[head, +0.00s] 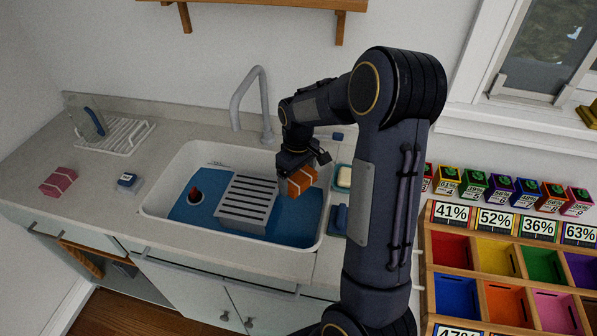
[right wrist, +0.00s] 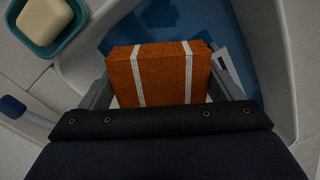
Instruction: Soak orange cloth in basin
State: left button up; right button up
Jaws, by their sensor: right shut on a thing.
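The orange cloth (head: 301,181) is a folded block with white stripes. My right gripper (head: 292,172) is shut on it and holds it over the right part of the basin. In the right wrist view the cloth (right wrist: 160,75) sits between the fingers, with blue water behind it. The basin (head: 150,200) is a white sink set in the counter, with blue water (head: 290,229) in it. I cannot tell whether the cloth touches the water. My left gripper is not in view.
A grey slatted rack (head: 246,202) stands in the basin, beside a dark red-topped object (head: 195,196). The faucet (head: 262,105) rises behind. A soap dish (right wrist: 50,45) is at the basin's right. A pink cloth (head: 58,181) and a drying rack (head: 118,135) are at left.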

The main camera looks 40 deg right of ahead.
aim_at(298, 219)
notch_tip(298, 219, down, 16)
jog(key=b, duration=1.1)
jog(key=shift+r, duration=0.15)
jog(key=shift+f+b, duration=0.6)
jog(key=shift+b, duration=0.05)
dwell(0.3)
jog(key=shift+r, duration=0.1)
dwell(2.3)
jog(key=shift+r+p, duration=5.7)
jog(key=shift+r, duration=1.65)
